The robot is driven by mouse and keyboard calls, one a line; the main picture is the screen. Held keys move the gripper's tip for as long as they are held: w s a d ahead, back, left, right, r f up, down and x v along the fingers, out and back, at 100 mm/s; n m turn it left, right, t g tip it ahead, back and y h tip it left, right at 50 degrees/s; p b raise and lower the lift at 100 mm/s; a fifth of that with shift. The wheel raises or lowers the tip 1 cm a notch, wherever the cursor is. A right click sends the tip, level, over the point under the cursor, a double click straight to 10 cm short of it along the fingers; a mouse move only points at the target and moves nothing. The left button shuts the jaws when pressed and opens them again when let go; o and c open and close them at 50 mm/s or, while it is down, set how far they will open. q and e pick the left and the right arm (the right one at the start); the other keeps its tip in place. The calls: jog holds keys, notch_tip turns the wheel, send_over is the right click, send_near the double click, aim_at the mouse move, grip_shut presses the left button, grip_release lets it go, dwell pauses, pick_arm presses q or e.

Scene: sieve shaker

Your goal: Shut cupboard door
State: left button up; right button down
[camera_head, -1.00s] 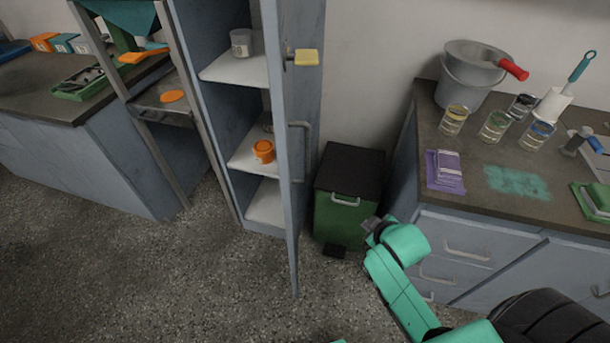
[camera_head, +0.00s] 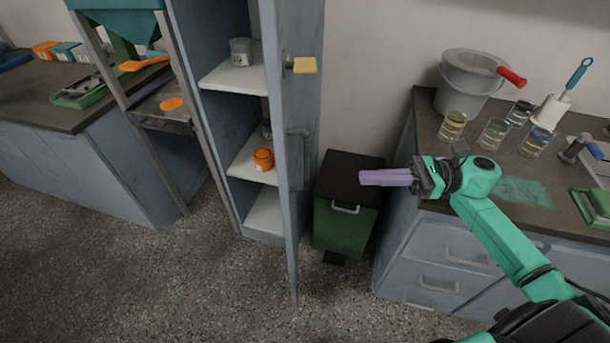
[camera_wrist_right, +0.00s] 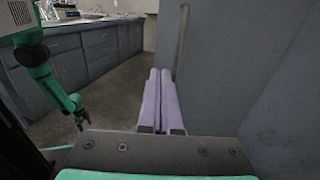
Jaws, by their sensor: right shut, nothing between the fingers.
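The tall blue-grey cupboard (camera_head: 215,110) stands open, its shelves showing. Its door (camera_head: 306,105) juts out toward me, seen nearly edge-on, with a vertical handle (camera_head: 299,150) on its outer face and a yellow tag or knob (camera_head: 304,66) higher up. My right gripper (camera_head: 362,178) is shut and empty, its lavender fingers pointing left at the door, with a gap between. In the right wrist view its fingers (camera_wrist_right: 160,100) are together beside a grey-blue panel (camera_wrist_right: 235,60), which looks like the door. My left gripper (camera_wrist_right: 82,120) hangs at the left there, too small to read.
A green bin (camera_head: 340,225) with a dark lid stands behind the door, under my right gripper. The right counter (camera_head: 440,120) holds a bucket (camera_head: 465,85) and several glass jars. A jar (camera_head: 241,52) and orange pot (camera_head: 263,159) stand on cupboard shelves. Floor before the door is clear.

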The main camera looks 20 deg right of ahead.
aim_at(305, 178)
jog(key=p+x, duration=0.4)
jog(key=x, duration=0.9)
jog(key=shift+r, duration=0.15)
jog(key=shift+a+f, duration=0.2)
jog(key=shift+a, duration=0.05)
jog(key=shift+a, duration=0.1)
